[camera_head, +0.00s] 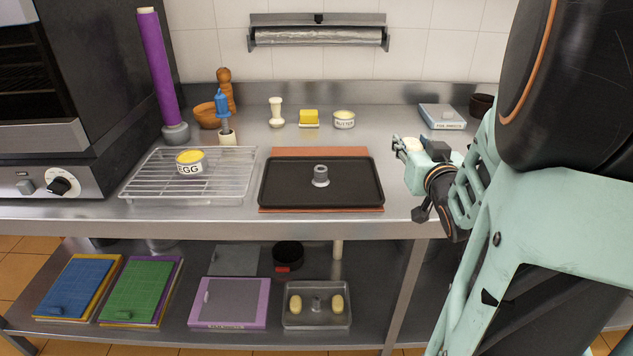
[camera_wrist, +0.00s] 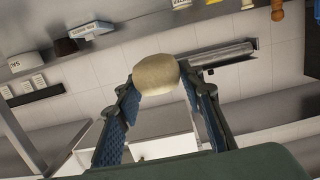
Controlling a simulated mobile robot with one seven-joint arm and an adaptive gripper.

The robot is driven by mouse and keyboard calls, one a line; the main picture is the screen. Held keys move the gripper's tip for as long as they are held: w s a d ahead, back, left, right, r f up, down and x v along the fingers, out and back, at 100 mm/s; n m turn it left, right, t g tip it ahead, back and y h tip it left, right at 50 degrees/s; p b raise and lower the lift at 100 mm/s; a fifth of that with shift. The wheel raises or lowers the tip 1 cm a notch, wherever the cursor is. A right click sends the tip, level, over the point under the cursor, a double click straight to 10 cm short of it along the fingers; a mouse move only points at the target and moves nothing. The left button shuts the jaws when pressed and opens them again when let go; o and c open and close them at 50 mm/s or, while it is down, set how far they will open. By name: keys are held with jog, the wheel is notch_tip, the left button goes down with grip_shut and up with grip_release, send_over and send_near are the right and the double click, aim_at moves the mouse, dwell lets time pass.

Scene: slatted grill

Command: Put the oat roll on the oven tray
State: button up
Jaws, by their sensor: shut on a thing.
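A pale, rounded roll, which I take for the oat roll (camera_wrist: 156,75), is between the fingertips of my gripper (camera_wrist: 158,82) in the wrist view. In the head view my gripper (camera_head: 402,147) is shut on the roll above the counter's right part, to the right of the oven tray and apart from it. Only a small cream patch of the roll shows there. The black oven tray (camera_head: 280,198) lies flat on a reddish-brown board in the middle of the counter. A grey knob-like piece (camera_head: 320,176) stands on it; no roll is on it.
A wire rack (camera_head: 225,188) with an egg tub (camera_head: 190,162) is left of the tray. Butter (camera_head: 309,118), a butter tub (camera_head: 344,119) and a scale (camera_head: 442,116) stand behind. Two rolls lie in a small metal tray (camera_head: 317,324) on the lower shelf.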

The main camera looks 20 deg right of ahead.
jog(key=w+a+f, duration=0.4)
jog(key=w+a, duration=0.1)
jog(key=w, duration=0.2)
jog(key=b, duration=0.1)
send_over(355, 181)
jog(key=f, duration=0.5)
jog(key=shift+s+d+f, duration=0.1)
jog(key=shift+s, duration=0.2)
jog(key=shift+w+f, duration=0.1)
jog(key=shift+f, duration=0.05)
jog(key=shift+w+f+b, duration=0.15)
jog(key=shift+f+b, duration=0.15)
jog(key=shift+f, duration=1.45)
jog(key=shift+f+b, duration=0.2)
jog(key=shift+b, duration=0.1)
jog(key=o, duration=1.1)
jog(key=shift+r, duration=0.1)
